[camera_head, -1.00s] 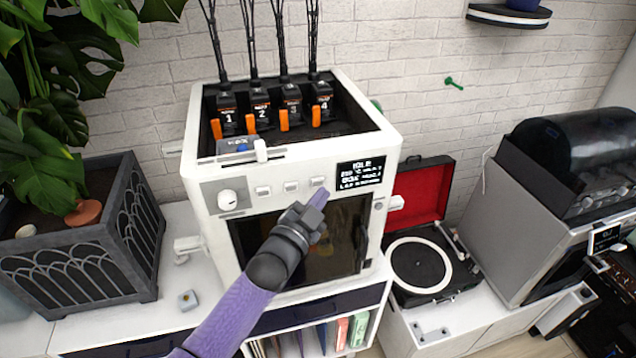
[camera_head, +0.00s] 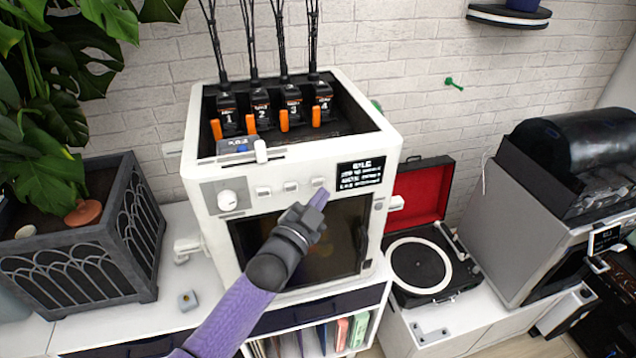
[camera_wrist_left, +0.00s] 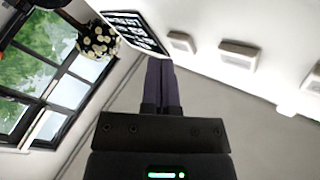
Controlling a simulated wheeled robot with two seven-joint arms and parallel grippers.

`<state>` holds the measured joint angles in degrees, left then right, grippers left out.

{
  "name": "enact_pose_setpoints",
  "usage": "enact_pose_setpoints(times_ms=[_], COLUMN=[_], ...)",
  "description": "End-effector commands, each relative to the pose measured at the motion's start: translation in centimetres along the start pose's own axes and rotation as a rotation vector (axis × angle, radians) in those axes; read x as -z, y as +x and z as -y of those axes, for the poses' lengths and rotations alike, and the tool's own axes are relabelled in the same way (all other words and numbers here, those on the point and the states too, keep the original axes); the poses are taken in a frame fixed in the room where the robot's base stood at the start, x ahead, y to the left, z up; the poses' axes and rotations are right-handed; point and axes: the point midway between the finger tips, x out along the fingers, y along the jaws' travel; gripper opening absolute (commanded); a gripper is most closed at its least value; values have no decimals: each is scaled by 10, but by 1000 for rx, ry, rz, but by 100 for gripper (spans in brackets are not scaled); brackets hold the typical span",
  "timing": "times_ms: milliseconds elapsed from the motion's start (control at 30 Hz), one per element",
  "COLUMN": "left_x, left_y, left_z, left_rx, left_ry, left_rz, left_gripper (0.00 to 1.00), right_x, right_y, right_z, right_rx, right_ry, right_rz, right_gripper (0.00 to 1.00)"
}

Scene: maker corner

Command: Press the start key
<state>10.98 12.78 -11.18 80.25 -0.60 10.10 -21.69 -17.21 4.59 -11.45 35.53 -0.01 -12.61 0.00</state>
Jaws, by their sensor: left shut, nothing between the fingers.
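The white printer (camera_head: 290,230) has a row of three small pale keys on its front: a left key (camera_head: 263,191), a middle key (camera_head: 291,187) and a right key (camera_head: 319,182) beside the dark display (camera_head: 360,173). I cannot read which one is the start key. My left gripper (camera_head: 321,196) is shut and empty, its tips just below the right key. In the left wrist view the shut fingers (camera_wrist_left: 160,66) end close to that key (camera_wrist_left: 181,43) and the display (camera_wrist_left: 137,30); contact cannot be told. My right gripper is not in view.
A round knob (camera_head: 228,200) sits left of the keys, and a dark door window (camera_head: 300,245) lies below them. A planter (camera_head: 80,255) stands left; a record player (camera_head: 425,265) with a red lid stands right. The space before the panel is clear.

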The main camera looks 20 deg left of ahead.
Motion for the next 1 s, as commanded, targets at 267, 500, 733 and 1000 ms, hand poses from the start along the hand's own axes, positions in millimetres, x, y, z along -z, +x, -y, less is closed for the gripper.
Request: enact_pose_setpoints(times_ms=[267, 500, 733, 1000], left_x=[0, 0, -4, -4], left_y=[0, 0, 5, 6], left_z=[0, 0, 3, 4], left_rx=[0, 0, 0, 0], left_ry=[0, 0, 0, 0], left_rz=[0, 0, 0, 0], left_gripper=[0, 0, 0, 0], right_x=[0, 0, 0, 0], right_y=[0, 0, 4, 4], right_z=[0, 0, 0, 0], right_rx=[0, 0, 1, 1], right_ry=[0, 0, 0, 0], right_rz=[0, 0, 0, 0], right_gripper=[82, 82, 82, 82])
